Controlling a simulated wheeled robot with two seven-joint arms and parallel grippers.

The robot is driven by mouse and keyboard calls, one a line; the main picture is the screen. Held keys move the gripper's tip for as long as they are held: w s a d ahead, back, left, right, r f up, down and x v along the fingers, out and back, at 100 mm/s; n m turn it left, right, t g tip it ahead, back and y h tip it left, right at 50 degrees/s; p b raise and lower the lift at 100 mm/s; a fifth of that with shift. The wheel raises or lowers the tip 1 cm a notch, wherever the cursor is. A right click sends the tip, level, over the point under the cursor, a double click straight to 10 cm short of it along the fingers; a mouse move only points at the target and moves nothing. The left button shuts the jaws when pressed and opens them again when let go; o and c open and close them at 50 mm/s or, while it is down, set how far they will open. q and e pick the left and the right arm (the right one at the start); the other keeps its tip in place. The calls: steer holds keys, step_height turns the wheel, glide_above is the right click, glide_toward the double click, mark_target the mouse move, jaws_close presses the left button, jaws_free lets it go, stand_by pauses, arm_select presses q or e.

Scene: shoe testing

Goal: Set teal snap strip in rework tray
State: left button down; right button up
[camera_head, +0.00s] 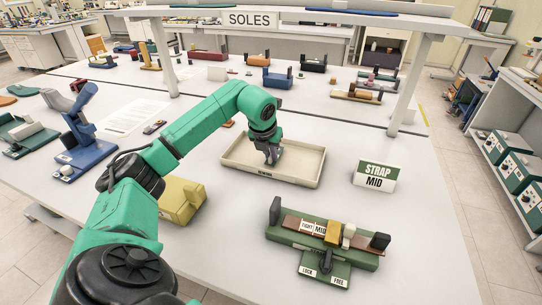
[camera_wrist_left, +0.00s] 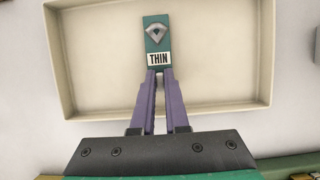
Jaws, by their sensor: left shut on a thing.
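The teal snap strip (camera_wrist_left: 157,33) shows in the left wrist view, with a grey diamond-shaped snap and a white label reading THIN. My left gripper (camera_wrist_left: 159,75) is shut on its near end, just below the label. The strip is over the inside of the cream rework tray (camera_wrist_left: 93,103); I cannot tell whether it touches the floor of the tray. In the head view my left gripper (camera_head: 272,159) points down into the tray (camera_head: 232,164), and the strip is hidden there. My right gripper is not in view.
A green fixture (camera_head: 305,248) with a brown strap, sliders and LOCK and FREE labels stands in front of the tray. A STRAP MID sign (camera_head: 377,175) is to the right. A yellow block (camera_head: 181,199) and a blue stand (camera_head: 84,140) are to the left.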

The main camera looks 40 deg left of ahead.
arm_select(q)
steer(key=shift+w+f, duration=0.1)
steer(key=shift+f, duration=0.3)
steer(key=shift+f, duration=0.1)
steer(key=c, duration=0.9)
jaws_free()
steer(key=shift+d+r, duration=0.1)
steer(key=shift+r, duration=0.45)
steer(key=v, duration=1.1)
steer(key=shift+b, duration=0.35)
